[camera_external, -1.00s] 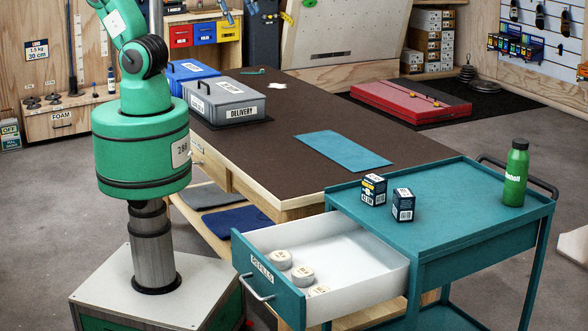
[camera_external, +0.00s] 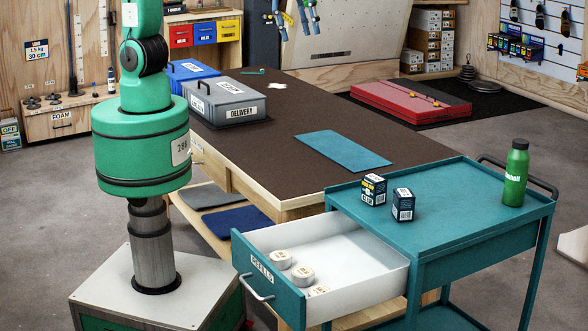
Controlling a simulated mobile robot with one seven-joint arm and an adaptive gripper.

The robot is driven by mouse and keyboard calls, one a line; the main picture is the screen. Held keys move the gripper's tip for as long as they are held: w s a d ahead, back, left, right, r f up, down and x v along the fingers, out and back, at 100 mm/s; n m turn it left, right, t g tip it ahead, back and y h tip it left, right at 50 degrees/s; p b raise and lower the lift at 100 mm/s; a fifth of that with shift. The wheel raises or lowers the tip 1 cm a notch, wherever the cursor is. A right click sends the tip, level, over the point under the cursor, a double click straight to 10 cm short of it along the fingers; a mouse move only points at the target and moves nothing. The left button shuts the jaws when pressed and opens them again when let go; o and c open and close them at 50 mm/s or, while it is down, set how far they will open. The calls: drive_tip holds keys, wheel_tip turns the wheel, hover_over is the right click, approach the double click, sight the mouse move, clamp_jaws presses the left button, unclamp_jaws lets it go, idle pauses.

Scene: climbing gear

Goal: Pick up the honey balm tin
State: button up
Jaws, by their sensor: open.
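On the teal cart (camera_external: 450,200) stand two small dark boxes (camera_external: 373,190) (camera_external: 403,204) and a green bottle (camera_external: 515,175). The brown worktable (camera_external: 270,150) behind carries a grey delivery box (camera_external: 225,100), a blue box (camera_external: 188,72) and a blue mat (camera_external: 343,150). The drawer is open from above.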

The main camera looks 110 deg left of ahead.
drive_tip(key=w+d+f+g, duration=0.1)
drive_tip(key=w+d+f, duration=0.6)
drive_tip(key=d+f, duration=0.15)
drive_tip(key=w+d+f+g, duration=0.1)
drive_tip(key=w+d+f, duration=0.6)
drive_tip(key=d, duration=0.3)
drive_tip(key=d+f, duration=0.9)
drive_tip(key=f, duration=0.3)
drive_tip(key=w+d+f+n+g+p, duration=0.1)
drive_tip(key=d+f, duration=0.9)
drive_tip(key=f, duration=0.3)
drive_tip(key=shift+y, duration=0.4)
drive_tip(key=shift+a+f, duration=0.1)
drive_tip(key=shift+f, duration=0.1)
hover_over(320, 291)
drive_tip(key=shift+f, duration=4.25)
drive_tip(key=shift+f, duration=0.1)
